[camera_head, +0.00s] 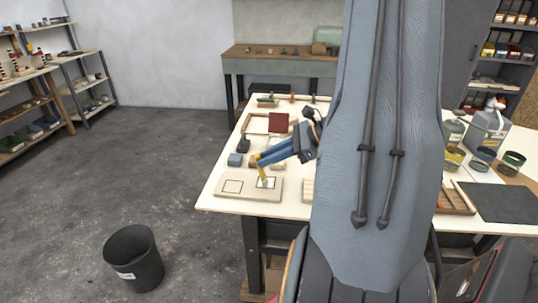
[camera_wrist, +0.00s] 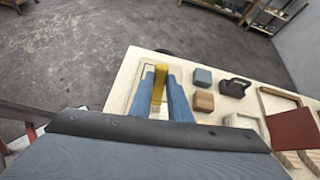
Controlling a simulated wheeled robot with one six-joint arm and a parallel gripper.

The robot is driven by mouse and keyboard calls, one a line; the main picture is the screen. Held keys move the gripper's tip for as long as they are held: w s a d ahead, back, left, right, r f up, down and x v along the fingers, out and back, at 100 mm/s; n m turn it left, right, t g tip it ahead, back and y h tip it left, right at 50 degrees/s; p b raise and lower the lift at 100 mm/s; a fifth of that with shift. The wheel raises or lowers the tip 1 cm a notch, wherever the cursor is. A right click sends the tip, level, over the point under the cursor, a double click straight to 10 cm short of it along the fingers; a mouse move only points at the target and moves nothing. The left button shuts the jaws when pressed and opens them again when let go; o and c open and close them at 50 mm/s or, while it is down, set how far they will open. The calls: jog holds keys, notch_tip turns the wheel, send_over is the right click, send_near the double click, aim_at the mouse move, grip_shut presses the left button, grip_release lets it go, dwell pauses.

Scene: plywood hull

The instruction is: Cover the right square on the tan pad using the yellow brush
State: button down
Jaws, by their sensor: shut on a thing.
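The tan pad (camera_head: 211,193) lies at the near left corner of the white table, with two outlined squares on it. The left square (camera_head: 233,187) shows a plain tan inside. The right square (camera_head: 271,183) looks paler inside, partly hidden by the brush. My gripper (camera_head: 261,160) has blue fingers and is shut on the yellow brush (camera_head: 264,173), which points down at the right square; whether its tip touches the pad cannot be told. In the wrist view the yellow brush (camera_wrist: 160,80) stands between the blue fingers, which hide much of the pad.
A blue-grey block (camera_head: 235,160), a wooden block (camera_wrist: 204,102) and a dark handled object (camera_wrist: 235,87) stand behind the pad. A red panel (camera_wrist: 295,130) lies further off. A black bin (camera_head: 134,258) stands on the floor. Free floor lies left of the table.

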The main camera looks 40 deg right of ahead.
jog(key=shift+s+a, duration=0.3)
jog(key=shift+w+d, duration=0.15)
jog(key=shift+w+d, duration=0.85)
jog(key=shift+w+d, duration=0.75)
jog(key=shift+d, duration=0.05)
jog(key=shift+w+d+f, duration=0.15)
jog(key=shift+w+d, duration=0.1)
jog(key=shift+d, duration=0.15)
